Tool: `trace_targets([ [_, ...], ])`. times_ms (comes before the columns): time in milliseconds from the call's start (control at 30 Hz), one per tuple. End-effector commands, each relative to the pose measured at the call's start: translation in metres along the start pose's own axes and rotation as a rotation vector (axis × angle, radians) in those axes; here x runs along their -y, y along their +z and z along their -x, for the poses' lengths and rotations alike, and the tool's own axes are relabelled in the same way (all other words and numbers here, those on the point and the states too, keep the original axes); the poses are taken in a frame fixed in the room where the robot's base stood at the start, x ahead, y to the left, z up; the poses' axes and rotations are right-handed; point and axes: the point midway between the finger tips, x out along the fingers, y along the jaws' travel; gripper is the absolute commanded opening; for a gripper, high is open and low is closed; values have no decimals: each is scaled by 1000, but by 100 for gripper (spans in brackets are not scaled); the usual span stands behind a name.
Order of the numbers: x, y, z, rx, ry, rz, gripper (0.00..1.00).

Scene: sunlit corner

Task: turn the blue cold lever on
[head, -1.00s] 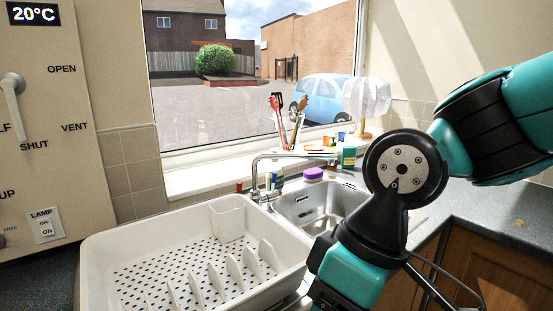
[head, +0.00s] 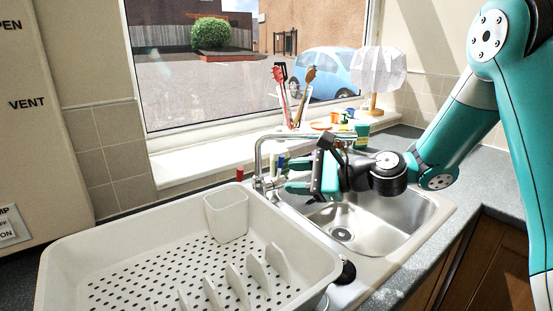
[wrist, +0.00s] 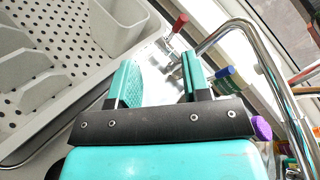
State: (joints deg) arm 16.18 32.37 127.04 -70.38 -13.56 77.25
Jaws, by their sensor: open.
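The blue lever (head: 281,163) stands at the tap base behind the sink. In the wrist view the blue lever (wrist: 225,72) has a blue tip and lies just outside the right finger, which hides part of its stem. The red lever (head: 239,174) is left of the tap (head: 259,160); in the wrist view the red lever (wrist: 180,22) lies ahead, between and beyond the fingers. My gripper (head: 288,176) is open and empty, its green fingers pointing left towards the tap base; in the wrist view my gripper (wrist: 160,62) shows both fingers apart. I cannot tell whether a finger touches the blue lever.
The white dish rack (head: 75,250) fills the front left. The steel sink (head: 400,215) lies below my arm. The tap spout arches above my gripper. A utensil pot (head: 295,112), a white lamp (head: 377,75) and small items crowd the sill. A purple object (wrist: 262,127) is near the gripper.

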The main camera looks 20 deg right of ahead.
Motion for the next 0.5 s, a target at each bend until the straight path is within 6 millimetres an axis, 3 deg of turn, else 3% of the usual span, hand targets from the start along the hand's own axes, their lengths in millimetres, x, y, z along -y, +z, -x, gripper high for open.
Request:
trace_targets([
  [33, 14, -28, 6, 4, -94, -153, 44],
  [200, 48, -84, 30, 58, -334, -525, 44],
  [367, 60, -101, 38, 89, -414, -650, 44],
  [500, 69, -100, 23, 91, -415, -657, 44],
])
